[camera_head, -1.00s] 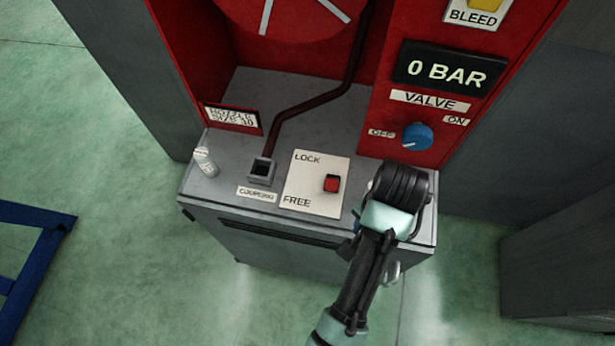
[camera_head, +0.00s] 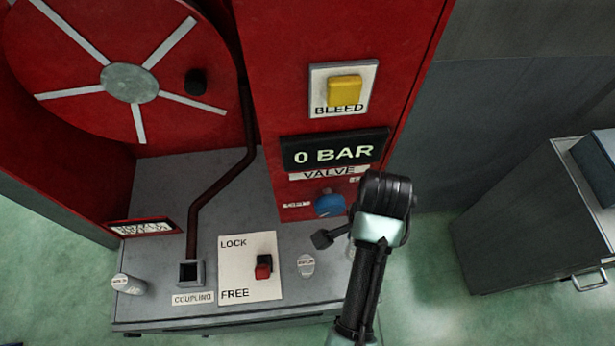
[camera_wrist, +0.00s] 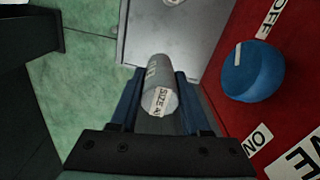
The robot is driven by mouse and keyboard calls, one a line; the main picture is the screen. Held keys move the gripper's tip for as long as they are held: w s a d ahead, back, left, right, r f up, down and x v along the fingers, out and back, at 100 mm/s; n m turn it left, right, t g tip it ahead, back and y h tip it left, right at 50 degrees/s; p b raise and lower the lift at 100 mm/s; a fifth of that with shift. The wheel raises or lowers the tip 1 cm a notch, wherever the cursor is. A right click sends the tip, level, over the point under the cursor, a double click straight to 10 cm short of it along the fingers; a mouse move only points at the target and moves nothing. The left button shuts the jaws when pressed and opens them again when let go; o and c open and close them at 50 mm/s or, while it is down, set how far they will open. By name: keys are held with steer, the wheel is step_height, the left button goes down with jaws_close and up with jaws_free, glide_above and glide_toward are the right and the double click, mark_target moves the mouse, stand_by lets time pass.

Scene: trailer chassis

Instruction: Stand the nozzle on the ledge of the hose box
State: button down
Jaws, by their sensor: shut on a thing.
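The nozzle (camera_wrist: 160,88), a small grey cylinder with a white size label, sits between the blue fingers of my gripper (camera_wrist: 158,75) in the wrist view. My gripper is shut on it. In the head view my gripper (camera_head: 326,237) is by the right part of the ledge (camera_head: 150,312), below the blue valve knob (camera_head: 329,204); I cannot make out the held nozzle there. A pale oval mark with small print (camera_head: 305,264) lies on the ledge beside the gripper. The ledge also shows at the top of the wrist view (camera_wrist: 185,35).
Another pale labelled cylinder (camera_head: 128,284) is at the ledge's left end. The square coupling socket (camera_head: 190,272) and the lock/free plate (camera_head: 236,268) with its red switch (camera_head: 263,270) are between. The gauge (camera_head: 335,150) reads 0 BAR. A grey cabinet (camera_head: 520,235) stands at the right.

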steer(key=shift+s+f, duration=0.15)
steer(key=shift+f, duration=0.05)
step_height(320, 180, down, 10)
steer(key=shift+r+p, duration=0.25)
steer(key=shift+p, duration=0.6)
steer(key=shift+f, duration=0.15)
steer(key=shift+c, duration=1.8)
jaws_free()
step_height(320, 180, up, 12)
steer(key=shift+r+b, duration=0.2)
steer(key=shift+b, duration=0.45)
